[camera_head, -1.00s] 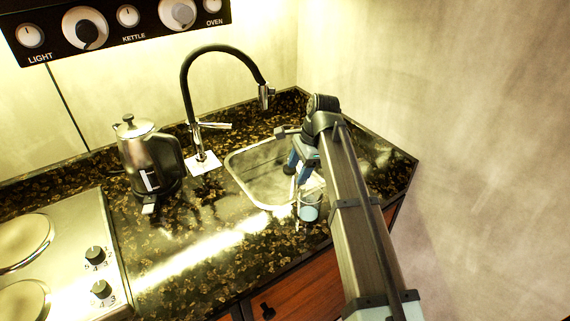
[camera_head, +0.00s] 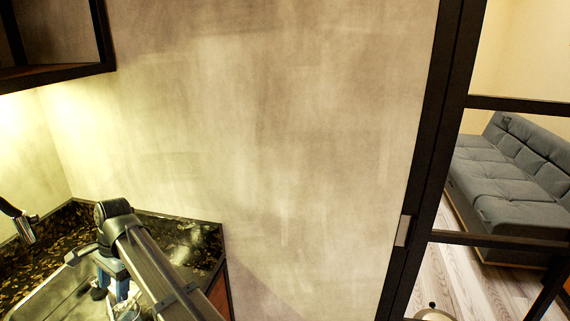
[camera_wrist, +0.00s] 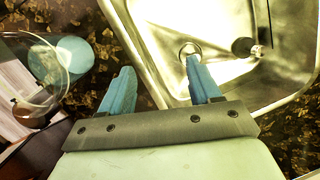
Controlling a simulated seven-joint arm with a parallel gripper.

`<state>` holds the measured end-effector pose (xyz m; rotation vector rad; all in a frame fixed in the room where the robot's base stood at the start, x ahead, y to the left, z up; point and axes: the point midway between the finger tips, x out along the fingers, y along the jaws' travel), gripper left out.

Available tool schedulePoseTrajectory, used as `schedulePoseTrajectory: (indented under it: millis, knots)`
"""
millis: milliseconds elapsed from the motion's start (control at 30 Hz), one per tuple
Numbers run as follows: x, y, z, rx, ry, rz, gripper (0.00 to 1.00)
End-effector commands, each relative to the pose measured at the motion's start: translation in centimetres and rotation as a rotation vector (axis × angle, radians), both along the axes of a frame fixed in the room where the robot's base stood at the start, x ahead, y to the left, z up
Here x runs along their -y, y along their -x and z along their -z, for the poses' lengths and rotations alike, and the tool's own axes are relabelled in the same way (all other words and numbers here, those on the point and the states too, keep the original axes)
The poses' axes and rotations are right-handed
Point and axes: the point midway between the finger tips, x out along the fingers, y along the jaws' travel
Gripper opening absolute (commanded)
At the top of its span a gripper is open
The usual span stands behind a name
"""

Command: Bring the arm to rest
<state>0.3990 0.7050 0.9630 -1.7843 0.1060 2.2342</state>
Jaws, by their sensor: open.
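My gripper (camera_head: 110,287) shows at the lower left of the head view, at the end of my arm, over the sink (camera_head: 45,300). In the wrist view my gripper (camera_wrist: 160,68) has its two blue fingers spread apart with nothing between them. Below the fingers are the counter edge and the steel sink basin (camera_wrist: 165,25) with its drain. A clear glass (camera_wrist: 30,68) with a light blue part is left of the fingers, apart from them. Its lower part is cut off in the head view.
The tap (camera_head: 25,226) is left of my arm. The speckled dark counter (camera_head: 190,238) ends against a bare wall (camera_head: 290,130). A dark-framed glass door (camera_head: 425,160) is at the right, with a grey sofa (camera_head: 520,185) beyond it. A shelf (camera_head: 60,75) hangs upper left.

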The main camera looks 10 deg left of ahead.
Motion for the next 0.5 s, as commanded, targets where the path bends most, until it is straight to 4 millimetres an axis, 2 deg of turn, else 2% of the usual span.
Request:
schedulePoseTrajectory:
  millis: [67,167,300,500]
  knots:
    - [1.5,-0.8,0.2,0.014,-0.001,-0.001,0.63]
    - [4.8,-2.7,0.7,0.053,-0.006,-0.016,0.63]
    - [11.5,-6.4,1.6,0.135,-0.006,-0.054,0.63]
    - [19.6,-10.0,2.5,0.236,0.015,-0.111,0.63]
